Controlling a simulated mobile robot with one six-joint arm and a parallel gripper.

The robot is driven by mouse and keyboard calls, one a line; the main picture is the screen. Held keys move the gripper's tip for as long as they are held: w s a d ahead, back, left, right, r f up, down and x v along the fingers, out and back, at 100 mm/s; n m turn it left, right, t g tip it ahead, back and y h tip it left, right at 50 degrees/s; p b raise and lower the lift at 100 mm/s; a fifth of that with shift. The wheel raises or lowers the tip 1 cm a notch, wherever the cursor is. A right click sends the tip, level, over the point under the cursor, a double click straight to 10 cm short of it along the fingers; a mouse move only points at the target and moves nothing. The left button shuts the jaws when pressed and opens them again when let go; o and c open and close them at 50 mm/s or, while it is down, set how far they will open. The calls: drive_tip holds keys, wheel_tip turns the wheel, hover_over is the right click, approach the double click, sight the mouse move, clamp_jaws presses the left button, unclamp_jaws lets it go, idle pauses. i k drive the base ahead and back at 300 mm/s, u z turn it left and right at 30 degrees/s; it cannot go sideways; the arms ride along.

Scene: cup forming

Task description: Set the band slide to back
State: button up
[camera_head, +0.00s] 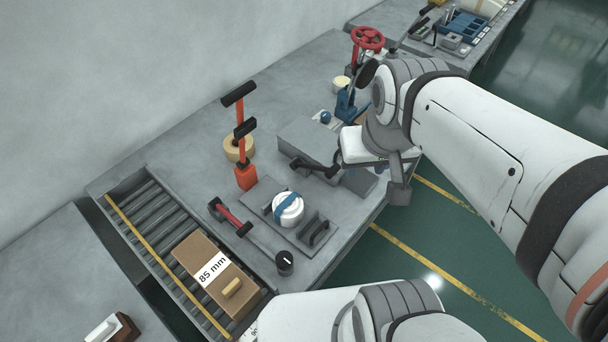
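No part is legibly marked as the band slide, so I cannot tell for certain which it is. A blue round knob (326,117) sits by a small pale plate on top of a grey block (300,135) at the middle of the bench. My gripper (318,168) reaches in from the right, in front of this block, with its dark end close to or against it. Its fingers are small and partly hidden, so I cannot tell whether they are open or hold something. A white cylinder with a blue band (288,209) stands on a grey plate nearer the camera.
An orange post with black handles (242,130) rises at the left, beside a tan ring (233,149). A red-handled lever (230,216) and a black knob (285,262) lie nearer. A cardboard box marked 85 mm (213,270) rests on rollers. A red handwheel (368,38) stands behind.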

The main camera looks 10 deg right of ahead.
sight(312, 232)
drive_tip(key=u, duration=0.05)
drive_tip(key=k, duration=0.55)
drive_tip(key=z, duration=0.7)
drive_tip(key=k, duration=1.05)
drive_tip(key=u, duration=0.5)
drive_tip(key=i, duration=1.05)
drive_tip(key=u, duration=0.05)
